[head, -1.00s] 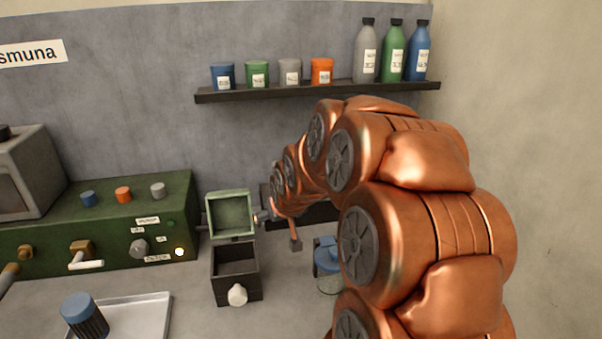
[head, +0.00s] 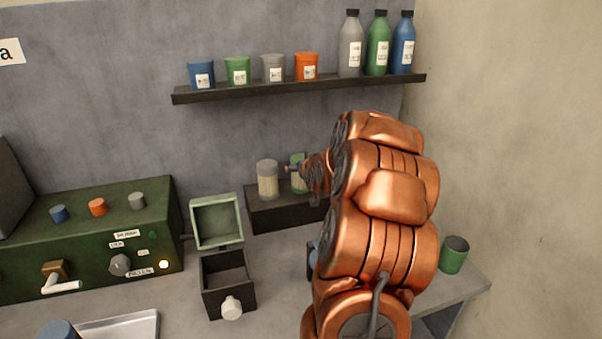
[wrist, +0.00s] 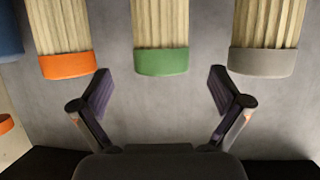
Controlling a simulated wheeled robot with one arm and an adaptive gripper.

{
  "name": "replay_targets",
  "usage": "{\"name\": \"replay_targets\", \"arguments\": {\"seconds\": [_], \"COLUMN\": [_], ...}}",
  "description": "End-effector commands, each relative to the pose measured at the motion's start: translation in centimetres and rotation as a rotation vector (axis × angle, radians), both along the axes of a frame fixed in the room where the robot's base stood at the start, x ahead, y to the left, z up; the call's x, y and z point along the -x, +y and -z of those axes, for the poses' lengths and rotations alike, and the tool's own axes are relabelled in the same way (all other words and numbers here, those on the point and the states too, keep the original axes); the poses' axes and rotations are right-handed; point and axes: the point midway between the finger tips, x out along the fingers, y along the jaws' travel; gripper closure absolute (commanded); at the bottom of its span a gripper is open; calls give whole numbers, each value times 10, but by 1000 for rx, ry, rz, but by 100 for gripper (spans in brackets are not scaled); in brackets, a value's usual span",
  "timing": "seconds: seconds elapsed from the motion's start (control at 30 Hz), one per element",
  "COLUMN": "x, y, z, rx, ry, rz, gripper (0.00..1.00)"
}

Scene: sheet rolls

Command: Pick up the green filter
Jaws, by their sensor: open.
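The green filter (wrist: 161,35) has a pale pleated body and a green end band. In the wrist view it hangs from the top edge between an orange-banded filter (wrist: 62,35) and a grey-banded filter (wrist: 267,35). My gripper (wrist: 160,88) is open and empty, its two fingers spread to either side of the green band. The green band lies just beyond the fingertips and appears apart from them. In the head view the green filter (head: 298,182) is partly hidden by my arm, beside the grey filter (head: 267,182).
The filters stand on a dark block (head: 270,217) against the wall. An open green-lidded box (head: 228,283) and a green machine (head: 90,240) are to the left. A shelf (head: 300,86) with jars and bottles hangs above.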

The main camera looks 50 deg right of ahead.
Motion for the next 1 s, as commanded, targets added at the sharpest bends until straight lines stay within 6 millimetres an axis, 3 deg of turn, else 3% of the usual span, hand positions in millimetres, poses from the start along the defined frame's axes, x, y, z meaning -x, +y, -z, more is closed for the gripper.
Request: {"name": "replay_targets", "arguments": {"seconds": [0.27,0.73,1.0], "x": [-7,-37,-41], "y": [-5,-26,-28], "z": [3,19,21], "rx": [-1,-2,-2], "ry": [2,1,1], "rz": [1,4,4], "gripper": [0,0,0]}}
